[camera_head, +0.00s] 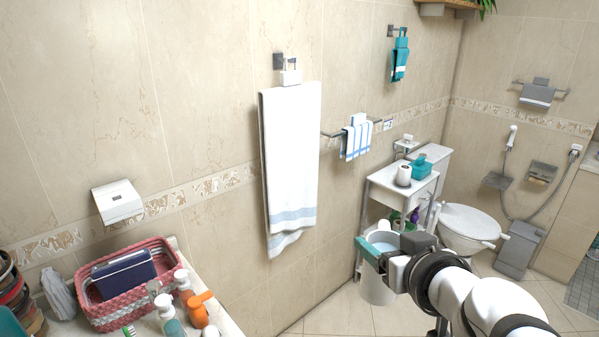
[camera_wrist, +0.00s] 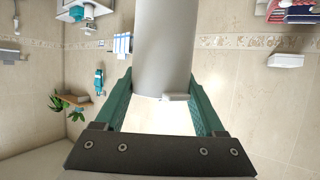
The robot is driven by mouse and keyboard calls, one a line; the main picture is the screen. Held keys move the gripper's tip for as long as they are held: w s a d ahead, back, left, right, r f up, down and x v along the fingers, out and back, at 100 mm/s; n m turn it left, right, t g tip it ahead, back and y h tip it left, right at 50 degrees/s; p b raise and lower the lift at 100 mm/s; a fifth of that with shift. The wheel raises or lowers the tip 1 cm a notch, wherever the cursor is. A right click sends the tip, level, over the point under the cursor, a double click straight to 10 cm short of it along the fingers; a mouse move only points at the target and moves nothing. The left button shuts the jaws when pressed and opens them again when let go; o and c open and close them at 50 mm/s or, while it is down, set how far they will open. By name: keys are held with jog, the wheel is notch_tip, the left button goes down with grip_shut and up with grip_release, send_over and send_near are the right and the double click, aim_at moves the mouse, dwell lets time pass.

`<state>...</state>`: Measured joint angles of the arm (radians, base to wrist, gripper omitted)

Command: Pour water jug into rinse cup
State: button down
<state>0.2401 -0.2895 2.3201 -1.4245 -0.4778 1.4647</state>
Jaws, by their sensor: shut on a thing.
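My gripper (camera_head: 368,252) is out over the floor at the lower right in the head view, shut on the water jug. The jug (camera_head: 379,289) is a pale grey-white cylinder, roughly upright, with light blue inside its open top. In the wrist view the jug (camera_wrist: 164,50) is a plain grey cylinder between the teal fingers of my gripper (camera_wrist: 160,92), with a small tab at its lower end. Its far end is cut off by the frame. I cannot make out the rinse cup for sure in either view.
A counter at lower left holds a pink woven basket (camera_head: 119,299), an orange-topped bottle (camera_head: 199,312), a pump bottle (camera_head: 168,315) and a green toothbrush (camera_head: 129,331). A white towel (camera_head: 290,165) hangs on the wall. A white trolley (camera_head: 402,185) and toilet (camera_head: 468,227) stand behind my gripper.

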jog(key=w+a+f+n+g+y, duration=0.1)
jog(key=a+f+n+g+y, duration=0.2)
jog(key=a, duration=0.9)
jog(key=w+a+f+n+g+y, duration=0.1)
jog(key=w+a+n+g+y, duration=0.15)
jog(key=a+n+y, duration=0.65)
jog(key=s+a+f+n+g, duration=0.2)
jog(key=s+a, duration=0.3)
jog(key=a, duration=0.4)
jog(key=s+a+f+n+g+h, duration=0.1)
jog(key=s+a+f+n+g, duration=0.1)
jog(key=s+a+g, duration=0.3)
jog(key=s+a+f+n+g, duration=0.2)
jog(key=s+a, duration=0.3)
jog(key=a, duration=0.8)
jog(key=shift+s+a+f+g+h, duration=0.2)
jog(key=shift+f+g+h, duration=0.1)
jog(key=shift+f+g, duration=0.5)
jog(key=shift+r+n+y, duration=0.3)
jog(key=shift+r+y, duration=0.25)
jog(key=shift+y, duration=0.65)
jog(key=shift+f+y, duration=0.35)
jog(key=shift+y, duration=0.15)
jog(key=shift+d+r+n+g+y, duration=0.1)
jog(key=shift+r+n+g+y, duration=0.15)
jog(key=shift+n+y, duration=0.25)
jog(key=shift+d+f+y, duration=0.1)
jog(key=shift+f+y, duration=0.6)
jog(key=shift+f, duration=0.35)
